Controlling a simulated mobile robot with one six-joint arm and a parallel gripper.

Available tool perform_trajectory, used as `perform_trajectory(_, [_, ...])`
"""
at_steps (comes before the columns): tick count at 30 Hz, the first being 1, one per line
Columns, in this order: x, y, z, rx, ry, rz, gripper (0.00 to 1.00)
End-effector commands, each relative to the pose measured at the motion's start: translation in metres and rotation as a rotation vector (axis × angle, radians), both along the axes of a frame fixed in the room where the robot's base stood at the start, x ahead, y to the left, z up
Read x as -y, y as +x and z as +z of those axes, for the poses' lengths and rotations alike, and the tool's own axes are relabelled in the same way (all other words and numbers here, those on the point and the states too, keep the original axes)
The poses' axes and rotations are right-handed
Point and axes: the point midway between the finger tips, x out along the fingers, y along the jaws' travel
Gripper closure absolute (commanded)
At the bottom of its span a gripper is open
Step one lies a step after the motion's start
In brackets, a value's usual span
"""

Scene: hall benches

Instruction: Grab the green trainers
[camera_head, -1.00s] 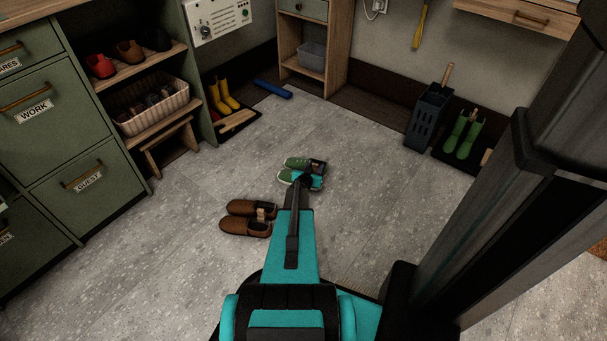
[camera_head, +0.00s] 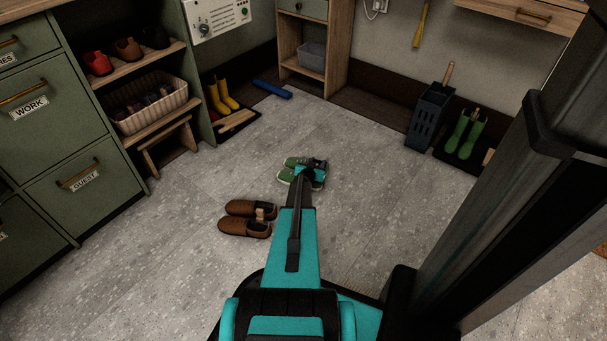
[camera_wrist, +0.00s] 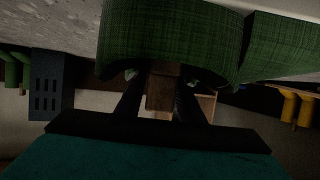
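The green trainers (camera_head: 291,175) stand side by side on the floor near the middle of the head view. In the wrist view, which is upside down, their green woven sides (camera_wrist: 165,45) fill the top. My gripper (camera_head: 314,167) is at the right end of the pair. In the wrist view my gripper's two dark fingers (camera_wrist: 162,98) lie on either side of a brown block (camera_wrist: 163,88) at the trainers. I cannot tell whether the fingers press on the block or leave small gaps.
Brown slippers (camera_head: 246,228) lie on the floor left of my arm. Green boots (camera_head: 464,138) and a dark slotted bin (camera_head: 430,115) stand at the right wall. Yellow boots (camera_head: 222,96) stand by the green cabinet (camera_head: 75,150). The floor around the trainers is mostly clear.

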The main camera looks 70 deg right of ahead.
Motion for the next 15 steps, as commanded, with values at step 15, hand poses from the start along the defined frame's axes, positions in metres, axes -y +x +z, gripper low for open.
perform_trajectory(15, [-0.0003, 0.0005, -0.0001, 0.0, 0.0, 0.001, 1.0])
